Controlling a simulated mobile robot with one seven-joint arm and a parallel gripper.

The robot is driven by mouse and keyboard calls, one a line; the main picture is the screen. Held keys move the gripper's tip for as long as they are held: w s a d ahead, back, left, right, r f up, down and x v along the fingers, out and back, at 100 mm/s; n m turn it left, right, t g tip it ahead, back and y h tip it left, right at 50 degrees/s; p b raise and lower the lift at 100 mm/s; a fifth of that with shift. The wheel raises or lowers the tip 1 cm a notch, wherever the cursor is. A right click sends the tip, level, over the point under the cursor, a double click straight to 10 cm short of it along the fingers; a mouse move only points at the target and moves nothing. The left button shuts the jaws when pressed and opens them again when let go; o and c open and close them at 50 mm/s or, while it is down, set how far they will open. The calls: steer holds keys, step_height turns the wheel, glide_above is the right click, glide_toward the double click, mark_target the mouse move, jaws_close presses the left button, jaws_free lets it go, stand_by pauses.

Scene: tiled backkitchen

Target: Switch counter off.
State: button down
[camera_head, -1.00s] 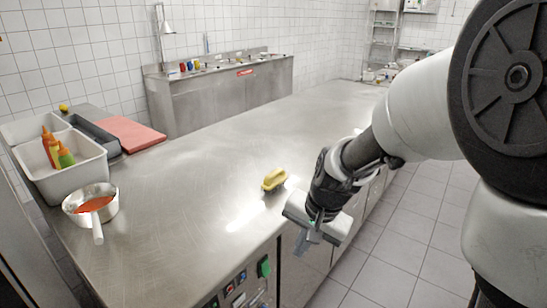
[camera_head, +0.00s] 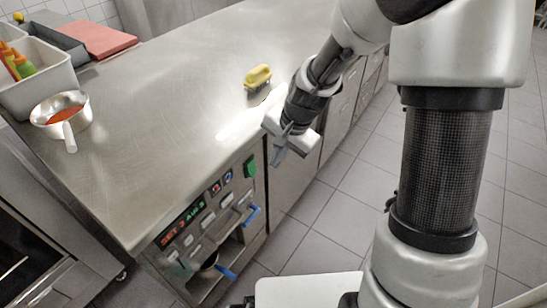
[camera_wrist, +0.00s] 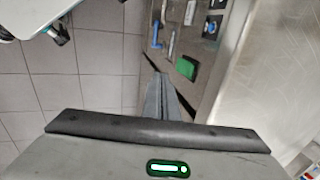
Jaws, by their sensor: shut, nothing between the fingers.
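The steel counter (camera_head: 150,120) has a control panel (camera_head: 200,213) on its front face, with a lit red and green display, several knobs or buttons and a green switch (camera_head: 250,167) at its right end. The green switch also shows in the wrist view (camera_wrist: 186,68), just right of the fingertips. My gripper (camera_head: 277,158) is shut and empty, pointing down beside the counter's front edge, to the right of the green switch. Its closed fingers show in the wrist view (camera_wrist: 160,78), apart from the switch in the picture. The switch's exact setting cannot be told.
A yellow-handled brush (camera_head: 258,77) lies on the counter near the front edge. A saucepan of red sauce (camera_head: 62,113), a white bin with bottles (camera_head: 42,85) and a red board (camera_head: 100,40) stand left. Blue handles (camera_head: 252,215) stick out below the panel.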

mark_target(252, 167)
steer(key=w+a+f+b, duration=0.1)
steer(key=w+a+f, duration=0.2)
steer(key=f, duration=0.4)
steer(key=shift+w+a+f, duration=0.3)
steer(key=shift+w+a, duration=0.1)
steer(key=shift+a, duration=0.45)
